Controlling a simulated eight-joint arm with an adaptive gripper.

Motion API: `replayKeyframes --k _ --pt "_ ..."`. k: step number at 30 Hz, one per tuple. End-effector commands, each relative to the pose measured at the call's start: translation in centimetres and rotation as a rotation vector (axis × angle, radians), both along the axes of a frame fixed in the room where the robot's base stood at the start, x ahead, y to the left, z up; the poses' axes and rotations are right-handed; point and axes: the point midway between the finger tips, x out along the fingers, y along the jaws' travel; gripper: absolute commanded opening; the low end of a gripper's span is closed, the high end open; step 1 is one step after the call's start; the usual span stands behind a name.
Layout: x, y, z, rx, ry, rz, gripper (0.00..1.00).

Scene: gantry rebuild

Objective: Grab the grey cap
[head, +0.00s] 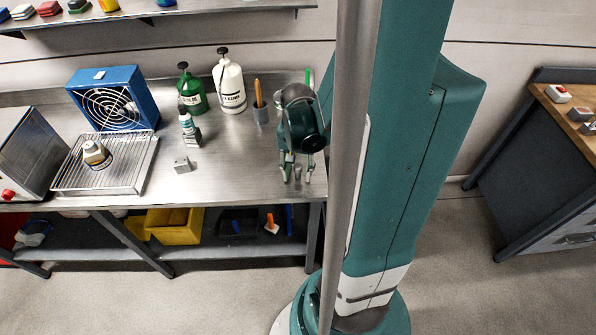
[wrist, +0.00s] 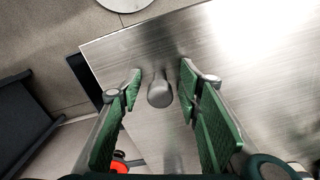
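The grey cap (wrist: 159,93), a small rounded metallic piece, stands on the steel bench near its edge. It also shows small in the head view (head: 298,171), at the bench's right front. My gripper (wrist: 160,78) is open, with its green-padded fingers on either side of the cap. In the wrist view there is a visible gap between the cap and each finger. In the head view my gripper (head: 297,179) points down over the front right of the bench.
Bare bench lies left of my gripper.

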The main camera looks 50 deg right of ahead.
Motion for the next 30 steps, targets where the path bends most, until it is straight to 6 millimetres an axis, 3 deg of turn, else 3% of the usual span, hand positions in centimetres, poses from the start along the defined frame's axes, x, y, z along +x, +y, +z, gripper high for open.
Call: replayKeyframes --k 15,22,30 --pt "0.0 0.0 0.0 0.0 0.0 0.0 0.35" --pt "0.0 0.01 0.0 0.0 0.0 0.0 0.06" --pt "0.0 0.0 0.01 0.0 0.0 0.0 0.05"
